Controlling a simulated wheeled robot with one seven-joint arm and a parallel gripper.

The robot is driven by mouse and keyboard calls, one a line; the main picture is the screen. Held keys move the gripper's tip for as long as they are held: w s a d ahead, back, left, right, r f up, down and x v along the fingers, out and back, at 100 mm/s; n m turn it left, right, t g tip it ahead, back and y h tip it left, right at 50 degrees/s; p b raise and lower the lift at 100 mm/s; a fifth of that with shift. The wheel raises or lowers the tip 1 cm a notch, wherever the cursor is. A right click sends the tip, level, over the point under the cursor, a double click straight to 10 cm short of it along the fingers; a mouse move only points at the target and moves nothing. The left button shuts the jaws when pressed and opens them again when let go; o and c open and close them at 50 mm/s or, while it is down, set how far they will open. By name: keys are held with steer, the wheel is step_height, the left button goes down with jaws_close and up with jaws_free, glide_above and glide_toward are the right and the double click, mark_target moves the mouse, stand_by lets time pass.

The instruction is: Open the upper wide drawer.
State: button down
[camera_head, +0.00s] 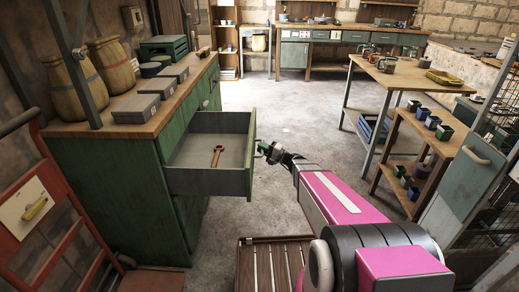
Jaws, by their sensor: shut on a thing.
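The upper wide drawer (210,157) of the green cabinet (120,185) is pulled well out. Its grey inside shows, and a reddish wrench-like tool (217,156) lies on its floor. My gripper (264,149) is at the drawer's front, on its right side in the picture, shut on the drawer's handle. The handle itself is mostly hidden by the gripper and the drawer front. My pink arm reaches in from the lower right.
Sacks (112,65) and several grey boxes (135,109) stand on the cabinet's wooden top. A red hand cart (45,205) is at the left. A low wooden shelf with small bins (432,123) stands at the right. The floor (285,115) beyond the drawer is clear.

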steer(key=c, duration=1.1)
jaws_free()
steer(key=v, duration=1.1)
steer(key=shift+a, duration=0.2)
